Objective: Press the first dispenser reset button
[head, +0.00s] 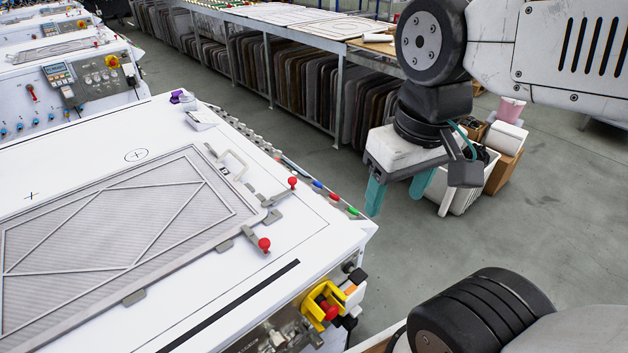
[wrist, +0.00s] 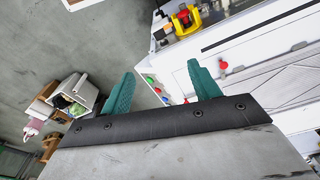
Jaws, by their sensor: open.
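A row of small coloured buttons runs along the right edge of the white machine: a blue button (head: 318,184), a red button (head: 334,197) and a green button (head: 352,210). No label shows which is the first dispenser reset button. In the wrist view the green button (wrist: 150,80) and others appear between the two fingers. My gripper (head: 395,205) has teal fingers spread apart with nothing between them. In the head view it hangs right of the button row, apart from the machine. The wrist view shows both fingertips (wrist: 161,69) clear of it.
Red-knobbed clamps (head: 264,244) stand by the screen frame (head: 120,235) on the machine top. A yellow-housed red button (head: 327,303) sits at the near corner. A box and bin (head: 500,160) stand on the floor behind my gripper. The grey floor right of the machine is open.

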